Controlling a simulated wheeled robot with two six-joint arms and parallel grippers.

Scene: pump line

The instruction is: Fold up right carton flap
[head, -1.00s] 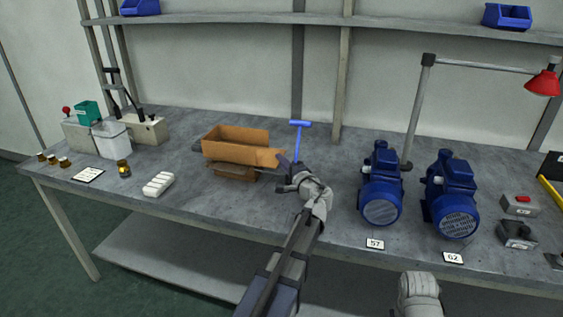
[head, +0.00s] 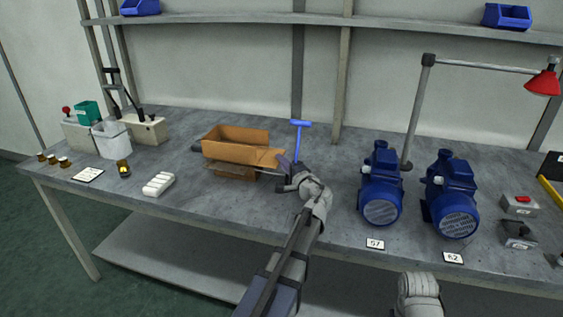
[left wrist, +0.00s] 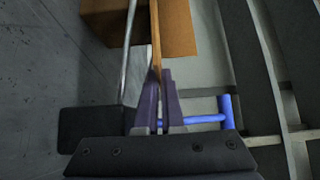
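The open brown carton (head: 228,149) stands mid-table in the head view, and part of it shows at the top of the left wrist view (left wrist: 105,22). Its right flap (head: 265,157) sticks out toward my left gripper (head: 281,163). In the left wrist view the flap (left wrist: 156,40) is seen edge-on, running down between the two purple fingertips of the left gripper (left wrist: 158,78). The fingers are close together with the flap's edge between them. Another flap hangs at the carton's front. Only part of my right arm shows at the bottom; its gripper is out of view.
A blue T-handled tool (head: 299,138) stands just behind the left gripper. Two blue pumps (head: 381,190) (head: 451,195) are to the right. A white ribbed piece (head: 158,184) and a clear bin (head: 111,140) are to the left. Bare tabletop lies in front of the carton.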

